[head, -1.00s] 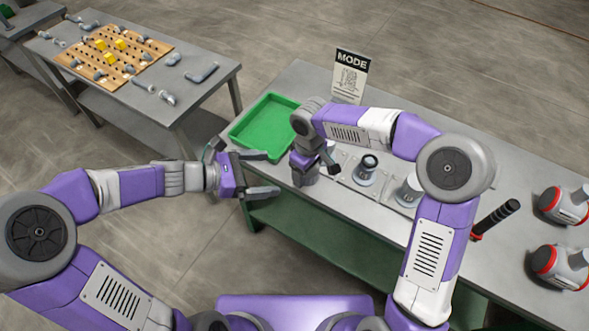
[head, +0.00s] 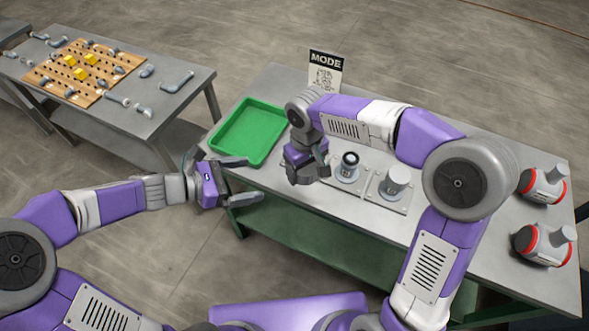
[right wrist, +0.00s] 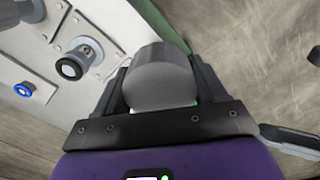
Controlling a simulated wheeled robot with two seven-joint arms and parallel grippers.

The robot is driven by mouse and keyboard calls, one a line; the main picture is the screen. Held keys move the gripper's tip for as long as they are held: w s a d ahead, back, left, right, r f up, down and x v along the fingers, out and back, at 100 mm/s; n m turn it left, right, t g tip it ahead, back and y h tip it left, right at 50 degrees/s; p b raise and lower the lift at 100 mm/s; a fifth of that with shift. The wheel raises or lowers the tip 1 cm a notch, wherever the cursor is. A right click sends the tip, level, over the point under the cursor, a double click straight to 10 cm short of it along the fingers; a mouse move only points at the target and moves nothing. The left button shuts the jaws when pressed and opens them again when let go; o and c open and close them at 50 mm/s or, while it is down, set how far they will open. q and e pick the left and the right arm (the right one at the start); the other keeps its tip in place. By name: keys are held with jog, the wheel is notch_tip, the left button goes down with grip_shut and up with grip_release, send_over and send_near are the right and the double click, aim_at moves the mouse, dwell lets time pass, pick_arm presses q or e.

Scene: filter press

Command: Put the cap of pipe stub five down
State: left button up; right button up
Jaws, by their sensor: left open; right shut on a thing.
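My right gripper (head: 306,178) is shut on a smooth grey round cap (right wrist: 160,78), which fills the space between its fingers in the right wrist view. In the head view the gripper is over the bench, left of an open pipe stub (head: 348,164) with a dark ring at its mouth. This stub also shows in the right wrist view (right wrist: 77,62), apart from the held cap. A capped stub (head: 396,180) stands to its right. My left gripper (head: 250,180) is open and empty by the bench's left front edge. I cannot read any stub numbers.
An empty green tray (head: 222,146) lies on the bench's left, with a MODE sign (head: 325,70) behind. A blue-ringed fitting (right wrist: 24,89) shows in the right wrist view. Two red-ringed grey devices (head: 542,243) stand at the right. A pegboard (head: 85,72) is on another table.

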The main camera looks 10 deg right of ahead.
jog(key=shift+s+d+r, duration=0.2)
jog(key=shift+r, duration=0.15)
jog(key=shift+d+r+m, duration=0.1)
jog(key=shift+m, duration=0.3)
jog(key=shift+s, duration=0.1)
pick_arm(q)
jog(key=s+d+r+n+t+y, duration=0.1)
jog(key=s+d+r+n+t, duration=0.1)
jog(key=s+d+r+t, duration=0.15)
jog(key=shift+g, duration=0.45)
jog(key=x, duration=1.2)
jog(key=shift+d+f, duration=0.2)
jog(key=shift+f, duration=0.1)
jog(key=shift+w, duration=0.1)
jog(key=c, duration=1.1)
pick_arm(e)
jog(key=o, duration=0.9)
jog(key=shift+o, duration=0.8)
